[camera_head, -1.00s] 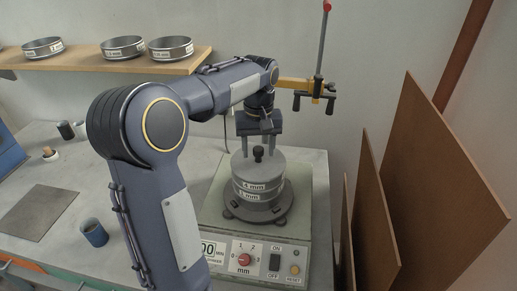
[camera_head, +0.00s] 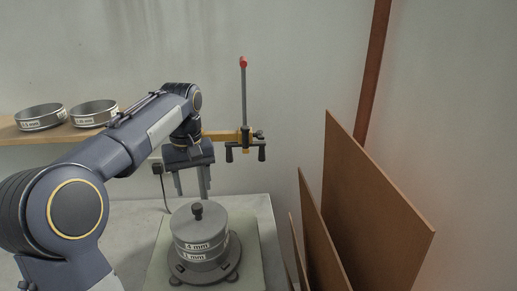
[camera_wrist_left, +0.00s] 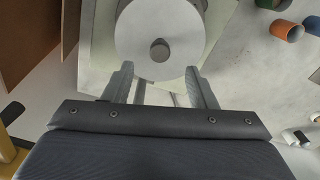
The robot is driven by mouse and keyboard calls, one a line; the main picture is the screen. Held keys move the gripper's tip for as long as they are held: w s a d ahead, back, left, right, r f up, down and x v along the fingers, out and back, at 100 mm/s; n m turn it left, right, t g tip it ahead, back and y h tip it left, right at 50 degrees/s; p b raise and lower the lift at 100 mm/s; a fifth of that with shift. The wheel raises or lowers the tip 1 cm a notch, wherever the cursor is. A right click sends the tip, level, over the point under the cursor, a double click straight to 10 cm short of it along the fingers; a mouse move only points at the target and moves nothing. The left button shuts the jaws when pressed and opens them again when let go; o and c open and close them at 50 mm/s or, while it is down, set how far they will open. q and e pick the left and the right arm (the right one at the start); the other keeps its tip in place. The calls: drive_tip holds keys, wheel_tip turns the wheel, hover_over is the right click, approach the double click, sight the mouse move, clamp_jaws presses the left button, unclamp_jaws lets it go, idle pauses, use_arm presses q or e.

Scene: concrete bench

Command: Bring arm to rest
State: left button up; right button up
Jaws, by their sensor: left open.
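My left arm comes in from the left in the head view. Its gripper (camera_head: 190,192) points down, open and empty, just above the sieve stack. The round grey stack (camera_head: 203,242) has a lid with a dark knob (camera_head: 197,210) and bands labelled in mm. It stands upright on the shaker. In the left wrist view the two fingers (camera_wrist_left: 157,72) are spread apart, with the lid (camera_wrist_left: 185,28) and its knob (camera_wrist_left: 159,50) beyond and between them. I see nothing held. My right gripper is not in view.
A yellow clamp bar (camera_head: 215,135) with a red-tipped rod (camera_head: 243,95) stands behind my gripper. Brown boards (camera_head: 375,195) lean at the right. Sieves (camera_head: 40,117) sit on a wall shelf (camera_head: 15,134) at left.

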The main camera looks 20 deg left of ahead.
use_arm(q)
drive_tip(key=s+d+f+m+t+h, duration=0.2)
drive_tip(key=s+d+f, duration=0.3)
drive_tip(key=s+d, duration=0.3)
drive_tip(key=s+d+f+m+t+h, duration=0.1)
drive_tip(key=s+d+f+m+t, duration=0.2)
drive_tip(key=s, duration=1)
drive_tip(key=d+f+m, duration=0.2)
drive_tip(key=d+f, duration=0.1)
drive_tip(key=d, duration=0.2)
drive_tip(key=shift+d+t+h, duration=0.3)
drive_tip(key=shift+h, duration=0.1)
